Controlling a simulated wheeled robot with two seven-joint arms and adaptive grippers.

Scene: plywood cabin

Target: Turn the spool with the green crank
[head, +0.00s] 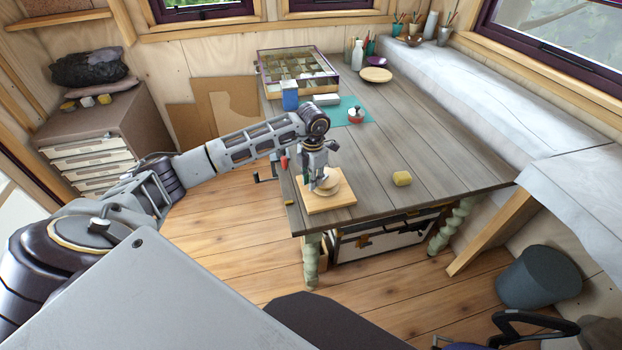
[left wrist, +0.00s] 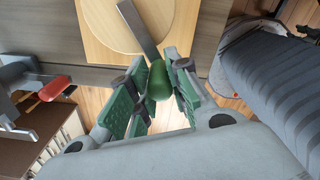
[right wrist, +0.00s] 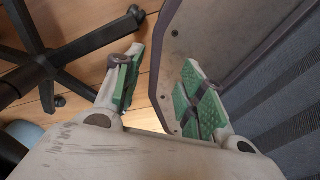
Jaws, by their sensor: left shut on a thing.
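A pale wooden base (head: 343,202) stands on the near left corner of the grey table. A round wooden disc, which looks like the spool (head: 336,188), sits on it, partly hidden by my gripper. In the left wrist view the base (left wrist: 92,48) and the disc (left wrist: 120,25) show with a flat metal crank arm (left wrist: 138,28) reaching to a green handle (left wrist: 158,82). My left gripper (head: 322,180) comes down from above, its green-padded fingers (left wrist: 155,98) shut around the green handle. My right gripper (right wrist: 160,88) is open and empty, away from the table.
A red-handled tool (left wrist: 55,88) is at the table edge beside the base. A yellow lump (head: 402,178) lies to the right on the table (head: 440,150). A red-and-white pot (head: 355,115) stands farther back. A black chair base (right wrist: 45,65) is near my right gripper.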

